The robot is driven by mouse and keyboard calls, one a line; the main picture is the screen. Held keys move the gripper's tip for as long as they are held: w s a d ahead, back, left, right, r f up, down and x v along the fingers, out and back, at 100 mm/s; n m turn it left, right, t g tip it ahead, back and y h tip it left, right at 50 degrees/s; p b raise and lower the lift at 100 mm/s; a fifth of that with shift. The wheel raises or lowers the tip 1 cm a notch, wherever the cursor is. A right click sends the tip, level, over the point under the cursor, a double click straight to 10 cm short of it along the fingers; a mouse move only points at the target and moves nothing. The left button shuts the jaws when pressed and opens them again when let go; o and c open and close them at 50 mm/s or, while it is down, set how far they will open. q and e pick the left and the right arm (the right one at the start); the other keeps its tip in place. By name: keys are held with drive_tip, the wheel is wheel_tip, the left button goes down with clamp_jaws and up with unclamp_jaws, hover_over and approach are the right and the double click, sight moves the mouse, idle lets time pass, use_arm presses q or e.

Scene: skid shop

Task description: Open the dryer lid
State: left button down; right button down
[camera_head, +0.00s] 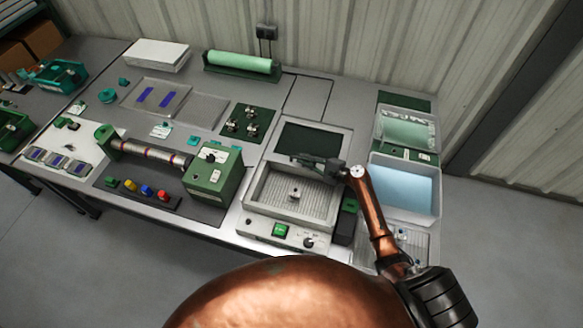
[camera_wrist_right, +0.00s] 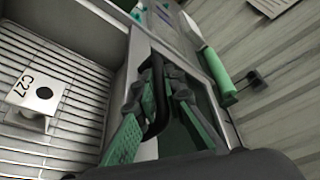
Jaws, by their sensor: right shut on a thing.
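The dryer (camera_head: 252,196) stands at the front of the bench, with a ribbed rack inside and a control panel on its front. Its lid (camera_head: 340,143), a pale frame around a dark green window, is raised at the back, so the inside shows. My right gripper (camera_head: 304,160) is at the lid's near edge. In the right wrist view its green fingers (camera_wrist_right: 160,112) are shut on the black lid handle (camera_wrist_right: 158,75). A small metal part marked C27 (camera_wrist_right: 35,92) sits on the rack; it also shows in the head view (camera_head: 294,193). My left gripper is out of view.
A green-ended roller machine (camera_head: 213,176) stands left of the dryer. A blue-filled tray (camera_head: 404,190) and a clear bin (camera_head: 407,128) are to the right. A green roll (camera_head: 238,61) lies at the back by the corrugated wall.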

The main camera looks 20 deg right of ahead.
drive_tip(key=shift+w+d, duration=0.1)
drive_tip(key=c, duration=2.3)
unclamp_jaws()
drive_tip(key=shift+s+d, duration=0.15)
drive_tip(key=shift+s, duration=0.15)
drive_tip(key=v, duration=1.1)
drive_tip(key=shift+s+r, duration=0.15)
drive_tip(key=shift+s, duration=0.05)
drive_tip(key=shift+d, duration=0.15)
